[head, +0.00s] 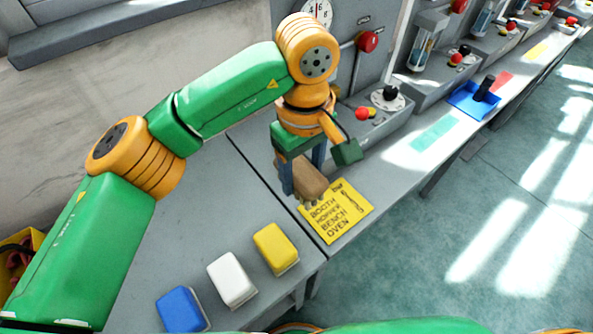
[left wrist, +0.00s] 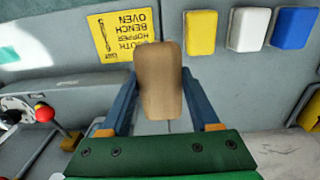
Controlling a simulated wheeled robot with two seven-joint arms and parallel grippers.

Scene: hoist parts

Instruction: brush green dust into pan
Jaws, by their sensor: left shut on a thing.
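My left gripper (head: 302,178) is shut on a wooden brush (head: 311,183), just above or at the bench beside a yellow sign card; I cannot tell if it touches. In the left wrist view the brush's tan back (left wrist: 158,80) lies between the blue fingers of the gripper (left wrist: 163,100). Its bristles are mostly hidden. A blue pan (head: 463,101) with a black handle lies on the bench farther right. A flat green patch (head: 433,132) lies on the bench short of the pan; I cannot make out dust grains. My right gripper is not in view.
The yellow sign card (head: 334,211) lies near the bench's front edge. Blue (head: 181,309), white (head: 232,279) and yellow (head: 275,248) blocks stand nearer me. Control boxes with knobs (head: 388,97) line the back. Red (head: 502,79) and yellow (head: 535,50) patches lie beyond.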

